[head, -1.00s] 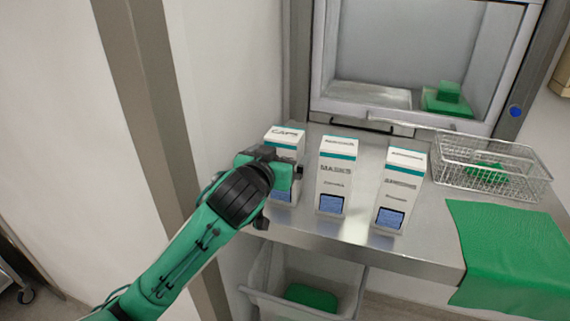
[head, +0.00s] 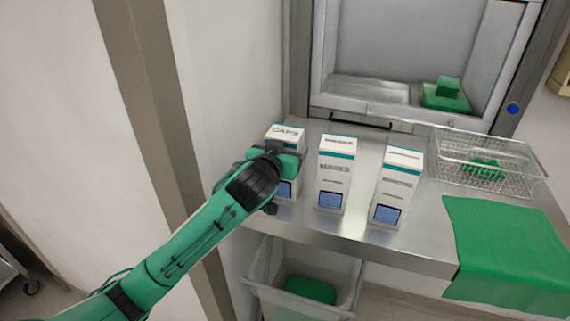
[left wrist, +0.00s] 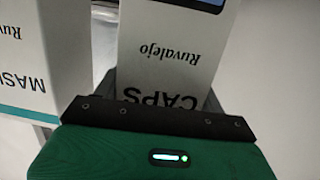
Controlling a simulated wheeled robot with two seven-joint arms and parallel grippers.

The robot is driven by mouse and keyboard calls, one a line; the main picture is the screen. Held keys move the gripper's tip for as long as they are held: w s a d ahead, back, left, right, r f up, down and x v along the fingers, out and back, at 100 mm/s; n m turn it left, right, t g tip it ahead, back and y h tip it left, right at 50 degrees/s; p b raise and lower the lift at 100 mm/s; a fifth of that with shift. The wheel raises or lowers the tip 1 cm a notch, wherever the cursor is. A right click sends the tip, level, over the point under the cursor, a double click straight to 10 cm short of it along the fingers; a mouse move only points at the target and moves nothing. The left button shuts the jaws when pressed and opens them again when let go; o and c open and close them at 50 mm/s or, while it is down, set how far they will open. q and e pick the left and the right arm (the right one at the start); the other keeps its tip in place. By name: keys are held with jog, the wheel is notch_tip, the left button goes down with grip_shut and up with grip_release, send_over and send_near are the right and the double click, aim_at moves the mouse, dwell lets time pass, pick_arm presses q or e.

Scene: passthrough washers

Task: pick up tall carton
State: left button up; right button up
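Three white cartons with teal bands and blue patches stand upright in a row on the steel counter. The left one, marked CAPS (head: 285,133), is partly hidden by my left gripper (head: 281,160). The middle one, marked MASKS (head: 334,174), and the right one (head: 397,187) stand clear of it. They look similar in height. In the left wrist view the CAPS carton (left wrist: 170,55) is straight ahead of the gripper, with dark finger parts beside both its edges; whether they press on it is not clear. The MASKS carton (left wrist: 40,60) is at left there. My right gripper is not in view.
A wire basket (head: 487,162) with a green item stands at the right. A green cloth (head: 505,250) hangs over the counter's front edge. A hatch with a green block (head: 446,95) is behind. A bin (head: 300,300) sits below the counter. A wall is close at left.

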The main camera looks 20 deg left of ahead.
pick_arm(q)
jog(key=c, duration=0.5)
jog(key=shift+r, duration=0.1)
